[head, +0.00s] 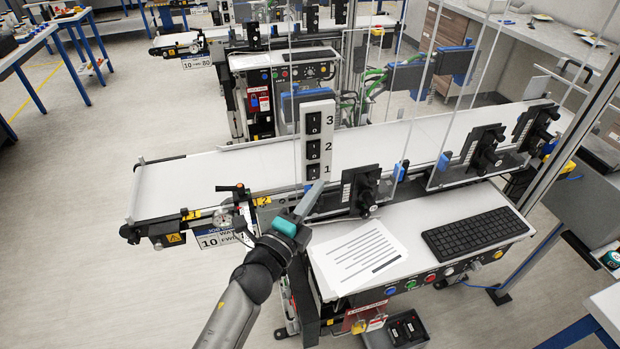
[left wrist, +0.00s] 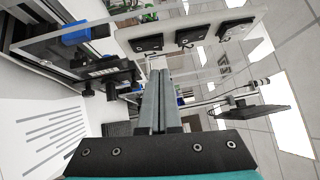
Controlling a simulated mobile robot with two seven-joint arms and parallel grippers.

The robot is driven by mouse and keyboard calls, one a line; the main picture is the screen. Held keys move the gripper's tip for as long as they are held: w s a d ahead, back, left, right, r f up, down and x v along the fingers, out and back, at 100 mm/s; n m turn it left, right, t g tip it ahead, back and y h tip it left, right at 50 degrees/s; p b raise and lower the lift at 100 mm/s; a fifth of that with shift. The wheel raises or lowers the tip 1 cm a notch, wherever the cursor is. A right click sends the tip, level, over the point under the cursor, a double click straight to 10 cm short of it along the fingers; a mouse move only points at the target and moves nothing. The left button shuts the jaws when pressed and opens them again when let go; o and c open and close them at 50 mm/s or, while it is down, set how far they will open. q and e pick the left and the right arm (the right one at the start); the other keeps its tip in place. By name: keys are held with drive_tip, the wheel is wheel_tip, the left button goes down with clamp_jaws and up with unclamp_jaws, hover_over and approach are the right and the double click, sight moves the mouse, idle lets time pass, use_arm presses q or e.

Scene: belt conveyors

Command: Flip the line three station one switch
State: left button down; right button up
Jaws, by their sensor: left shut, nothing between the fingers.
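A white upright switch panel (head: 318,135) stands at the near side of the belt in the head view, with black rocker switches marked 3, 2 and 1 from top to bottom. The switch marked 1 (head: 312,171) is the lowest. My left gripper (head: 319,186) is shut and empty, its fingertips just below that switch. I cannot tell whether they touch it. In the left wrist view the shut fingers (left wrist: 159,76) point toward the panel (left wrist: 170,38), which shows tilted with its switches in a row. My right gripper is not in view.
A clear guard with black clamp brackets (head: 361,190) stands right of the panel along the belt (head: 240,170). In front are a printed sheet (head: 357,256), a keyboard (head: 474,236) and a row of coloured buttons (head: 411,284). A similar station stands behind.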

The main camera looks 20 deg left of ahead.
sight(317, 169)
use_arm(q)
drive_tip(key=shift+w+a+r, duration=0.15)
drive_tip(key=shift+w+a, duration=0.7)
drive_tip(key=shift+w, duration=0.25)
drive_tip(key=shift+w+a+r, duration=0.15)
drive_tip(key=shift+w, duration=0.05)
